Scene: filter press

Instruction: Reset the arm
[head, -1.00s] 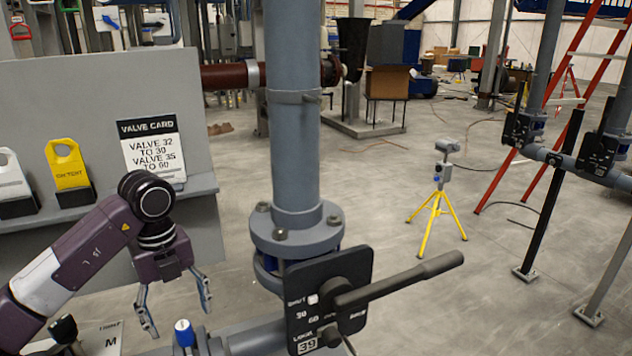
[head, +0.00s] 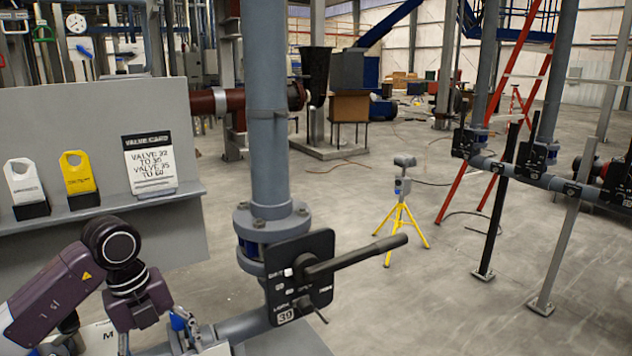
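My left arm comes in at the lower left. Its gripper (head: 158,345) hangs downward at the bottom edge of the head view, fingers apart and nothing seen between them. The fingertips are partly cut off or hard to make out against the pipework. My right gripper is not in view. To the right of the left gripper, valve 39 (head: 312,292) has a black plate and a long dark lever (head: 360,255) pointing right and slightly up. The lever is clear of my gripper.
A grey panel with a shelf (head: 120,208) stands behind my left arm, holding a white tag (head: 24,180), a yellow tag (head: 79,180) and the valve card (head: 150,165). A vertical grey pipe (head: 268,130) rises above valve 39. A yellow tripod (head: 402,220) stands on open floor.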

